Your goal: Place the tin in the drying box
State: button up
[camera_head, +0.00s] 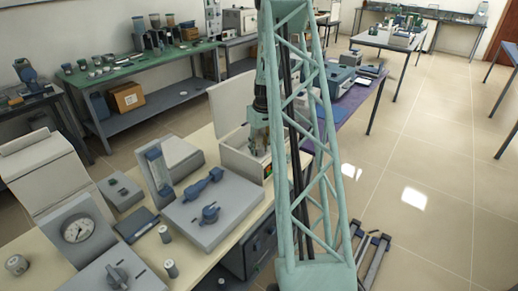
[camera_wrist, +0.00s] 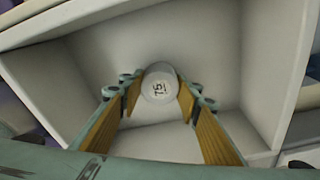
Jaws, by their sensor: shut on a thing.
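The tin (camera_wrist: 160,83) is a small round light-grey thing with dark marks like "75" on its top. In the wrist view my gripper (camera_wrist: 158,92) is shut on it, with a yellow-brown padded finger on each side. The drying box is a white open box; its inner wall (camera_wrist: 210,45) surrounds the tin in the wrist view. I cannot tell whether the tin touches the floor of the box. In the head view the box (camera_head: 239,164) stands on the cream bench with its lid (camera_head: 230,104) raised. My green lattice column partly hides the box and gripper there.
Left of the box on the cream bench stand a grey device with blue knobs (camera_head: 208,211), a dial instrument (camera_head: 77,230) and small tins (camera_head: 171,268). A purple bench (camera_head: 357,108) with blue devices lies behind.

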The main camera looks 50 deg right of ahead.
aim_at(261, 148)
jog(key=shift+f, duration=0.1)
jog(key=o, duration=0.9)
jog(key=shift+r, duration=0.2)
jog(key=shift+s+a+r+p, duration=0.1)
jog(key=shift+s+r+p, duration=0.15)
jog(key=shift+r, duration=1.7)
jog(key=shift+s+a+r+p, duration=0.2)
jog(key=shift+s+r, duration=0.1)
jog(key=shift+r, duration=1.65)
jog(key=shift+s+a+r+p, duration=0.1)
jog(key=shift+s+r+p, duration=0.15)
jog(key=shift+r, duration=1.7)
